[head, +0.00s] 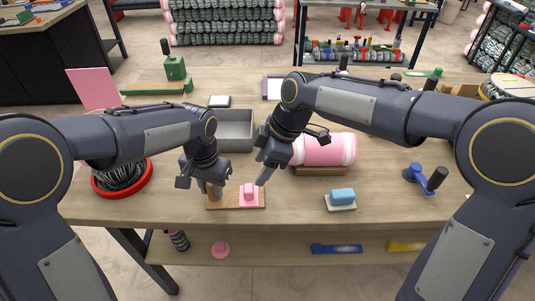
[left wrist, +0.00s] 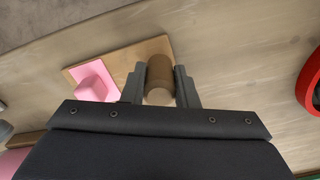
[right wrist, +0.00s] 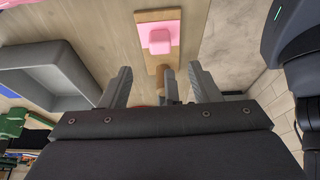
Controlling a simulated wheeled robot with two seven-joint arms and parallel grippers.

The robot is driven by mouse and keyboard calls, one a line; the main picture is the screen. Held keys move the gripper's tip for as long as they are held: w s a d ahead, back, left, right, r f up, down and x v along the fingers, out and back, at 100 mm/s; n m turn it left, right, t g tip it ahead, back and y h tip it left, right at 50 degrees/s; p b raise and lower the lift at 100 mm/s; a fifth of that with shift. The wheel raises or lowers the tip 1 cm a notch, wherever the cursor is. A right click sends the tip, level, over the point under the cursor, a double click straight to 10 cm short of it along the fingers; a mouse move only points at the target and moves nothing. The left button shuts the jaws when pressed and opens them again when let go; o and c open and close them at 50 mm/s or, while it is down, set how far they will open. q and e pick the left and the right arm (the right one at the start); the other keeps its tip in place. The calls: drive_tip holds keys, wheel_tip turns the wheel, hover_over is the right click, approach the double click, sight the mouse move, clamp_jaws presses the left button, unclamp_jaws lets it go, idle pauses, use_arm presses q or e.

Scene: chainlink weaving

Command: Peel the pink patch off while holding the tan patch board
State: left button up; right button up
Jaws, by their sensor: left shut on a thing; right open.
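The tan patch board (head: 224,203) lies flat near the front edge of the table. It carries a brown peg handle (head: 215,191) at its left end and the pink patch (head: 249,194), with a raised pink block, at its right end. My left gripper (head: 211,190) is shut on the handle; in the left wrist view the fingers (left wrist: 160,88) stand on both sides of the handle (left wrist: 159,75). My right gripper (head: 265,170) is open and empty, above and behind the patch. In the right wrist view its fingers (right wrist: 159,82) are apart, with the patch (right wrist: 158,38) beyond them.
A grey bin (head: 236,131) stands behind the board. A pink roll (head: 326,150) on a brown base lies to the right. A blue block on a pale base (head: 342,197) sits at the front right. A red-rimmed wire coil (head: 123,177) is at left. Table is clear between board and blue block.

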sight(248, 188)
drive_tip(key=x, duration=0.8)
drive_tip(key=shift+a+f, duration=0.1)
drive_tip(key=c, duration=1.1)
drive_tip(key=shift+o, duration=0.2)
drive_tip(key=shift+r, duration=0.2)
drive_tip(key=shift+r, duration=3.7)
drive_tip(key=shift+r, duration=0.15)
